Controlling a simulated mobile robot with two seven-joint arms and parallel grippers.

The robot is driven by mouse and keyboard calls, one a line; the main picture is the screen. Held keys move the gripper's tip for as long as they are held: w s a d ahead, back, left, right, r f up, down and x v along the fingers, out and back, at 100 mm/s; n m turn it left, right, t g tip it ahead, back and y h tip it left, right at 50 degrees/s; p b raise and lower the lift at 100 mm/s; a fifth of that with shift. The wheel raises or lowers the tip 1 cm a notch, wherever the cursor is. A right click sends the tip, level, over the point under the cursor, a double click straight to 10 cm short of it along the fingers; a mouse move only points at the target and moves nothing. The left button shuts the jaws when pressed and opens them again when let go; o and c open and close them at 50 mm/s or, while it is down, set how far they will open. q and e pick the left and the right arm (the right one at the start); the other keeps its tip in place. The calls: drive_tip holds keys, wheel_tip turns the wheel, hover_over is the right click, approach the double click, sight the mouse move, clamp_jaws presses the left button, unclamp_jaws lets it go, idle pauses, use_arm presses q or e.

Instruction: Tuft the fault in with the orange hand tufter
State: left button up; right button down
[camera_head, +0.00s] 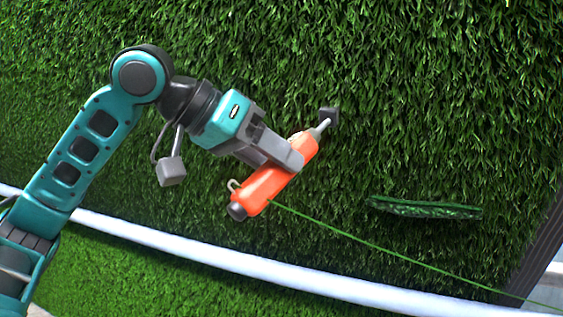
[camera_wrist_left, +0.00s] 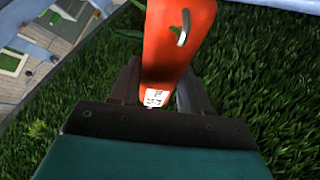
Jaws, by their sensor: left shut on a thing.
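The orange hand tufter (camera_head: 264,188) is held in my left gripper (camera_head: 292,160), which is shut on its body. The tufter is tilted, its dark grey head (camera_head: 328,115) up and to the right, in front of the turf or against it; I cannot tell which. A green yarn runs from the tufter to the lower right. In the left wrist view the orange tufter (camera_wrist_left: 176,45) stands between the fingers, with a wire loop and a white label. My right gripper is not in view.
The upright green turf (camera_head: 430,90) fills most of the head view. A white rail (camera_head: 250,265) crosses below it, with more turf (camera_head: 130,280) beneath. A dark frame edge (camera_head: 540,245) bounds the turf at the right. The turf around the fault is clear.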

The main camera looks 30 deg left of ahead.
sight(245, 184)
use_arm(q)
drive_tip(key=shift+s+a+r+b, duration=0.15)
drive_tip(key=shift+a+b, duration=0.15)
drive_tip(key=shift+a, duration=0.35)
drive_tip(key=shift+s+a+f+b, duration=0.15)
drive_tip(key=shift+a+b, duration=0.1)
drive_tip(key=shift+a, duration=0.35)
drive_tip(key=shift+s+d+f+b, duration=0.1)
drive_tip(key=shift+s+f+b, duration=0.05)
drive_tip(key=shift+s+b, duration=0.2)
drive_tip(key=s+b, duration=0.1)
drive_tip(key=s+f+b, duration=0.1)
drive_tip(key=s, duration=0.1)
drive_tip(key=s+d+b, duration=0.1)
drive_tip(key=shift+s+d+f, duration=0.1)
drive_tip(key=shift+s+f, duration=0.1)
drive_tip(key=shift+s, duration=0.1)
drive_tip(key=shift+s+d+f+b, duration=0.1)
drive_tip(key=shift+s+d+b, duration=0.05)
drive_tip(key=shift+s+b, duration=0.35)
drive_tip(key=shift+s+d+f+b, duration=0.1)
drive_tip(key=shift+s+b, duration=0.2)
drive_tip(key=shift+s, duration=0.3)
